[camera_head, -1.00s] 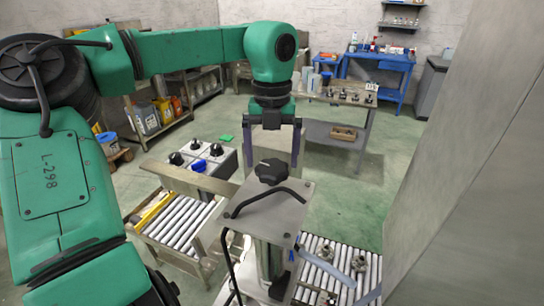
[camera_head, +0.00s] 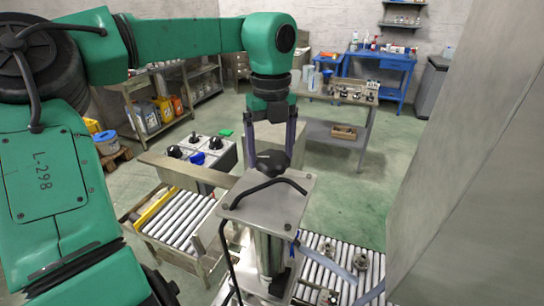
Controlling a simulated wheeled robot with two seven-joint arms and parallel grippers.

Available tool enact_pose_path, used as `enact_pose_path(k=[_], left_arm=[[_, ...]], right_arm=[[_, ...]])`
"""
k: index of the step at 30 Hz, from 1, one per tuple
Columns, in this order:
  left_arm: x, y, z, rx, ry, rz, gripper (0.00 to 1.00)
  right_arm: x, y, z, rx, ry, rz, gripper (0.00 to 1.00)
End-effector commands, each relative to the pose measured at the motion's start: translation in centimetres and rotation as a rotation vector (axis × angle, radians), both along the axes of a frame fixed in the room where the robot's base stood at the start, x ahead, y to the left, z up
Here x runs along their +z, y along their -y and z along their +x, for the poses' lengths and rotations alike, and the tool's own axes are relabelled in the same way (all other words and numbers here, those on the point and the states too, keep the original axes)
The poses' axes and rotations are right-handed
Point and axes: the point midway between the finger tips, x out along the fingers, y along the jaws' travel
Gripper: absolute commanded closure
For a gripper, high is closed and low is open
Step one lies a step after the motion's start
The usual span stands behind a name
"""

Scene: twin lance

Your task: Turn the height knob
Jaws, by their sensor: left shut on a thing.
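The black lobed height knob (camera_head: 270,162) sits on top of a grey metal column head (camera_head: 280,206) in the middle of the view. A black cable arches over the plate just in front of the knob. My left gripper (camera_head: 271,156) comes straight down from the green arm, with its fingers on both sides of the knob, shut on it. The fingertips partly hide the knob's sides. My right gripper is not in view.
Roller conveyors lie left (camera_head: 180,222) and right (camera_head: 340,262) of the column. A control box with black knobs and one blue knob (camera_head: 197,158) stands behind at the left. A large grey panel (camera_head: 470,170) blocks the right side. Green floor is open behind.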

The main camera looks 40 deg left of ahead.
Motion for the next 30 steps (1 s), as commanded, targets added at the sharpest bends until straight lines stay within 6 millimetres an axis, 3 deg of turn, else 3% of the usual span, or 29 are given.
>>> enact_pose_path(k=[6, 7, 8, 16, 20, 30], left_arm=[[0.1, 0.0, 0.0, -0.001, 0.001, 0.000, 0.68], [0.1, 0.0, 0.0, -0.001, 0.001, 0.000, 0.05], [0.1, 0.0, 0.0, -0.001, 0.001, 0.000, 0.00], [0.2, 0.0, 0.0, -0.003, 0.001, 0.000, 0.00], [1.3, 0.0, 0.1, -0.002, 0.002, 0.002, 0.00], [8.8, 0.0, 0.1, 0.000, 0.005, 0.003, 0.00]], right_arm=[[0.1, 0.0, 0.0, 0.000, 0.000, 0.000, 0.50], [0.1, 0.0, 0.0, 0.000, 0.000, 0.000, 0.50], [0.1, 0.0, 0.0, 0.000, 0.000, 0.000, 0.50], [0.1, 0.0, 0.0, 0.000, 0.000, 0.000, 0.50], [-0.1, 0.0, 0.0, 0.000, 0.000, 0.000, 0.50], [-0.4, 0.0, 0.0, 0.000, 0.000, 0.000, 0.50]])
